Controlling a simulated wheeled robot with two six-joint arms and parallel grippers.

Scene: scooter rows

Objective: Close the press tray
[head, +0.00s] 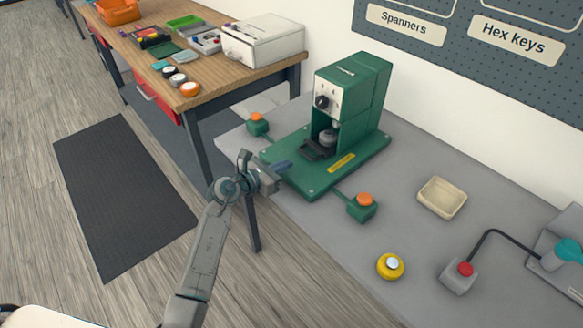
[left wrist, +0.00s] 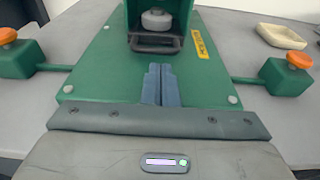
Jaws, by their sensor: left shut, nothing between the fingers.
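The green press (head: 352,100) stands on its green base plate (head: 310,180) on the grey bench. Its dark tray (head: 313,151) sticks out at the front, low in the press opening, with a grey round part at its rear. The left wrist view shows the tray's front bar (left wrist: 156,48) ahead of my fingers. My left gripper (head: 286,165) is shut and empty, with blue-grey fingers above the base plate. The fingers (left wrist: 160,80) point at the tray front; whether they touch it I cannot tell. My right gripper is out of view.
Orange-topped green buttons stand left (head: 257,124) and right (head: 363,206) of the base plate. A yellow button (head: 390,266), a cream dish (head: 442,197) and a red-button box (head: 459,276) are to the right. A wooden table (head: 190,60) stands behind left.

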